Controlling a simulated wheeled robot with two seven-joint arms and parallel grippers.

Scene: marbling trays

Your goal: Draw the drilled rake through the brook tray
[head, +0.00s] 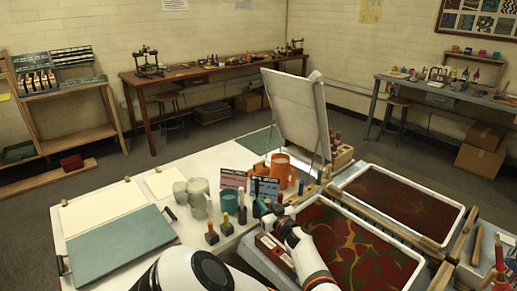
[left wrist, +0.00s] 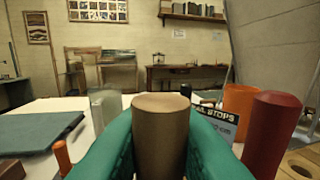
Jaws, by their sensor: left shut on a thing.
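Two white-rimmed trays stand at the right of the near table. The nearer tray (head: 401,279) holds dark red liquid with gold-green veins; the farther tray (head: 463,209) holds plainer dark red liquid. I cannot tell which is the brook tray. My left gripper (head: 266,208) is left of the nearer tray. Its green fingers are shut on a brown cylindrical handle (left wrist: 161,135), upright in the left wrist view. What lies below the handle is hidden, so I cannot tell whether it belongs to the drilled rake. My right gripper is out of view.
An orange mug (head: 280,170), a pale jug (head: 199,198) and several small coloured-handled tools crowd the table near my gripper. A tilted white board (head: 295,108) stands behind. A teal board (head: 122,243) lies at left. Wooden bars (head: 456,246) lie by the trays.

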